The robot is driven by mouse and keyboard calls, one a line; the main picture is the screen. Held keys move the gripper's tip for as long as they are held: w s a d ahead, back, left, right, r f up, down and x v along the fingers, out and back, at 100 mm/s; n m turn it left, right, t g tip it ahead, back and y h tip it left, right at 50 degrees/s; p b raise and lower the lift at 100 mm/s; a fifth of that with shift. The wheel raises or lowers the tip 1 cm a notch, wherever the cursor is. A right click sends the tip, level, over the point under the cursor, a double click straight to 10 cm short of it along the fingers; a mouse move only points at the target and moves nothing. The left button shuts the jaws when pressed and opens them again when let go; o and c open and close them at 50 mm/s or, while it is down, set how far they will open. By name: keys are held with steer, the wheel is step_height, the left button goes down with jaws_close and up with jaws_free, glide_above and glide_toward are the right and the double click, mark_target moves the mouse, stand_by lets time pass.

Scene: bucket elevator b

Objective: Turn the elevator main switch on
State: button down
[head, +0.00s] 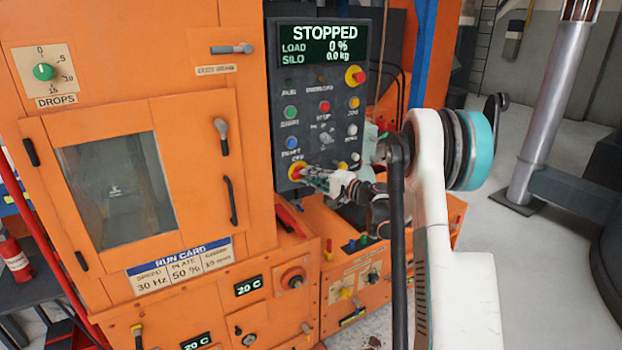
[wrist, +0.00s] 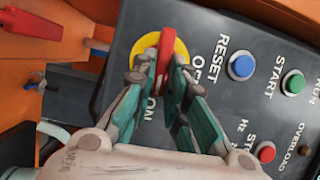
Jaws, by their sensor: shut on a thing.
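The main switch is a red handle on a yellow round plate (wrist: 181,50) at the lower left of the dark control panel (head: 318,110), with OFF and ON lettering beside it. It also shows in the head view (head: 296,171), partly behind my gripper. My gripper (wrist: 165,62) is at the switch, its two fingers closed on the red handle (wrist: 166,42) from both sides. In the wrist view the handle points along the fingers, and the fingers partly cover the OFF and ON lettering. The panel display (head: 324,45) reads STOPPED, LOAD 0 %, SILO 0.0 kg.
Blue reset (wrist: 241,66), green start (wrist: 293,84) and red stop (wrist: 266,152) buttons sit near the switch. A red-on-yellow knob (head: 355,76) is at the panel's upper right. An orange cabinet (head: 190,120) stands left; a lower orange box with knobs (head: 360,285) lies below. Grey floor is open at right.

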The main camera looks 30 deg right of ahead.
steer(key=shift+f+m, duration=0.1)
steer(key=shift+m, duration=0.2)
stand_by(0.4)
steer(key=c, duration=1.6)
jaws_free()
steer(key=v, duration=1.2)
steer(key=shift+f, duration=0.2)
steer(key=shift+d, duration=0.1)
